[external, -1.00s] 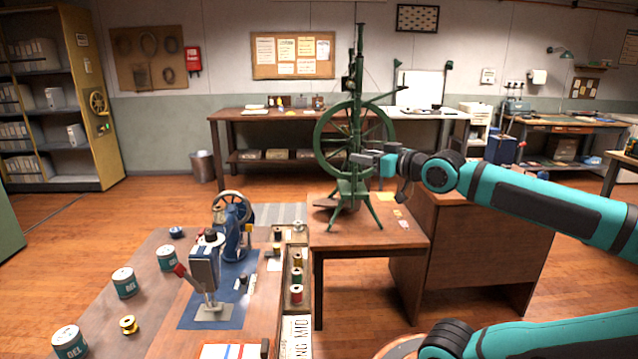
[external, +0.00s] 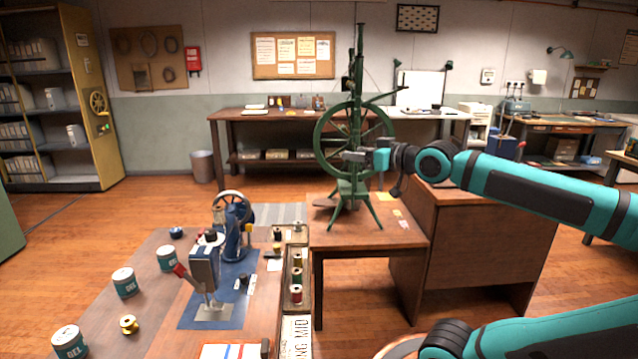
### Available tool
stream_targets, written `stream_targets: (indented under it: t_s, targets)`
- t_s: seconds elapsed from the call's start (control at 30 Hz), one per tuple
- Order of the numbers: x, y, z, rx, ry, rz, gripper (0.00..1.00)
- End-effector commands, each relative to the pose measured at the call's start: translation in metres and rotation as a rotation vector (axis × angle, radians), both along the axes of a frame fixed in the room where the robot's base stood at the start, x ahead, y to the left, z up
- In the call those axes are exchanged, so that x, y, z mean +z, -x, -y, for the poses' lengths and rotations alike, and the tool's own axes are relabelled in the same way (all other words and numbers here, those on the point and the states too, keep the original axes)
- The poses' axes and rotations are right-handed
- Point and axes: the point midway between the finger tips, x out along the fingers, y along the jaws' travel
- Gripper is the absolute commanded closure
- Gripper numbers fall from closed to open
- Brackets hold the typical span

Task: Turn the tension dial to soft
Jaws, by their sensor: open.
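My gripper (external: 352,156) is at the end of the teal arm that reaches in from the right. It is raised over the small wooden table, in front of the green spinning wheel (external: 329,119) in this view. Its jaws are small here and hold nothing that I can see. The blue sewing machine (external: 236,243) stands on the left bench, well away from the gripper. I cannot pick out the tension dial for certain.
Several teal-labelled tins (external: 125,284) and thread spools (external: 296,294) stand on the left bench. The small table (external: 322,236) carries the spinning wheel's legs. A wooden cabinet (external: 465,250) stands beside it, below my arm. Floor is open at the far left.

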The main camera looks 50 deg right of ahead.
Motion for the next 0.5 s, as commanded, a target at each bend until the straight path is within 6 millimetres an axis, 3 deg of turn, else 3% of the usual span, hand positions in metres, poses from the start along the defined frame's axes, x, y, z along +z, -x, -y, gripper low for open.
stream_targets:
  t_s: [0.5]
  targets:
    - [0.028,-0.105,-0.082,0.096,-0.169,-0.489,0.50]
